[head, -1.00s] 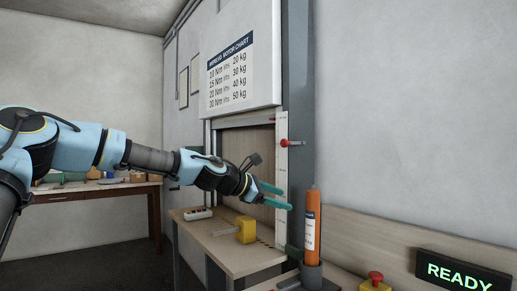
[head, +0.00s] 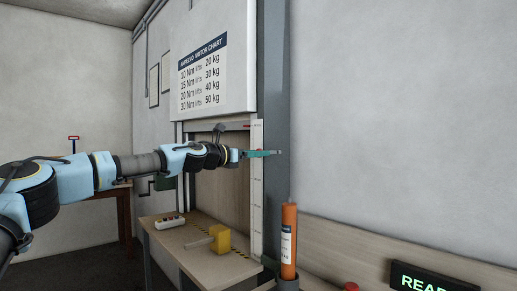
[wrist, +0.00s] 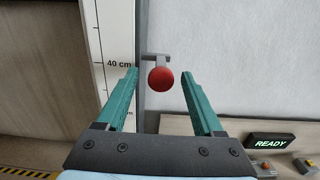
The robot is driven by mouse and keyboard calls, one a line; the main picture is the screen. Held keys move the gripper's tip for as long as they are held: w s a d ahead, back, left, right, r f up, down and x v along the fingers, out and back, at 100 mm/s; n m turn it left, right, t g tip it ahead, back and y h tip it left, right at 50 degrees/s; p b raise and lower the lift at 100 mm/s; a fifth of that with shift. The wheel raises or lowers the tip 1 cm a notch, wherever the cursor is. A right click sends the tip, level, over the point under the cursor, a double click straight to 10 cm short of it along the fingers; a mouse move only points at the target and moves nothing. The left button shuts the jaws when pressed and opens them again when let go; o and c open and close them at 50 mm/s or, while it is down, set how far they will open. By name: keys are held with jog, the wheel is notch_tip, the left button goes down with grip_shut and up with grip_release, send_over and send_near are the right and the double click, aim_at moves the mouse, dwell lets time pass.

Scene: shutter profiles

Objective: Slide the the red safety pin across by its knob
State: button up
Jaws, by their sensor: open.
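The red safety pin's round red knob (wrist: 160,79) shows in the wrist view, in front of a small grey bracket (wrist: 156,57) beside the white height scale (wrist: 117,45). My gripper (wrist: 161,74) is open, with one teal finger left of the knob and one right of it. Gaps show on both sides, so neither finger touches it in this view. In the head view my gripper (head: 264,153) reaches across the scale (head: 257,190) at the grey post and hides the knob. The rest of the pin is hidden behind the knob.
An orange cylinder (head: 289,240) stands upright below and right of my gripper. A bench (head: 175,240) with a yellow block (head: 220,238) lies below. A READY sign (wrist: 271,141) is at lower right. The wall right of the post is bare.

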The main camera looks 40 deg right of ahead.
jog(key=shift+s+d+f, duration=0.1)
jog(key=shift+d, duration=0.6)
grip_shut()
dwell(1.0)
